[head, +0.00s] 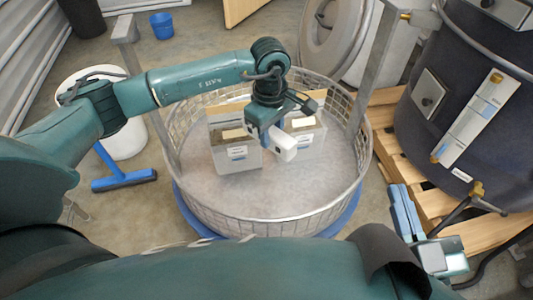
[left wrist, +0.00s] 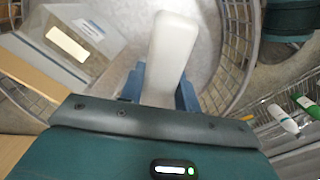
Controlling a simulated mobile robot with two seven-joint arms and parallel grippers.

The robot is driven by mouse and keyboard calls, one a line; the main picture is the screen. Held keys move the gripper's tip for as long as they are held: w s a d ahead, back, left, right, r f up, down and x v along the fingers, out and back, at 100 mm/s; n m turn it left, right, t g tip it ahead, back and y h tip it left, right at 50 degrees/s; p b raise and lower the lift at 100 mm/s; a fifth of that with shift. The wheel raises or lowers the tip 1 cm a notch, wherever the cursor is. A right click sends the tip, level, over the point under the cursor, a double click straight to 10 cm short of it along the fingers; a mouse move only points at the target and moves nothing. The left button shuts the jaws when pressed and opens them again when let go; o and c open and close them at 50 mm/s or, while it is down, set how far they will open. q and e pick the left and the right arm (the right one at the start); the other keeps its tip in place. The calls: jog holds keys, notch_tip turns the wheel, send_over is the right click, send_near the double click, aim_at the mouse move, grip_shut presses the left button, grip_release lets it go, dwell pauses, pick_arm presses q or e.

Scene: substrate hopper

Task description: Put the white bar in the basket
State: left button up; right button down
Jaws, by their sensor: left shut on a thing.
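The white bar (head: 284,148) is held in my left gripper (head: 271,136), above the floor of the round wire basket (head: 262,215). In the left wrist view the white bar (left wrist: 172,52) sticks out from between the blue fingers of my left gripper (left wrist: 160,92), which are shut on it. The basket's mesh wall (left wrist: 237,50) curves past at the right. Whether the bar touches anything below is unclear. My right gripper (head: 406,212) is at the lower right of the head view, outside the basket; its finger gap is not clear.
Two clear-fronted boxes with labels, one left (head: 238,158) and one right (head: 313,140), stand in the basket near the bar. The basket floor's front is clear. A dark drum (head: 430,120) on a wooden pallet (head: 392,150) stands right; a white bucket (head: 122,140) stands left.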

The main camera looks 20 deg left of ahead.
pick_arm(q)
jog(key=d+f+n, duration=0.3)
jog(key=f+n, duration=0.8)
jog(key=n, duration=0.3)
jog(key=n+b, duration=0.2)
send_over(281, 192)
notch_tip(281, 192, down, 7)
jog(key=shift+r, duration=0.1)
jog(key=shift+f, duration=0.2)
jog(key=shift+f+b, duration=0.35)
jog(key=shift+b, duration=0.1)
notch_tip(281, 192, down, 3)
jog(key=shift+r+b, duration=0.2)
jog(key=shift+b, duration=0.45)
jog(key=shift+f, duration=0.2)
jog(key=shift+r, duration=0.15)
pick_arm(e)
jog(key=shift+w+r+n+t+y, duration=0.3)
jog(key=shift+r+n+t+y, duration=0.1)
jog(key=shift+r+y, duration=0.45)
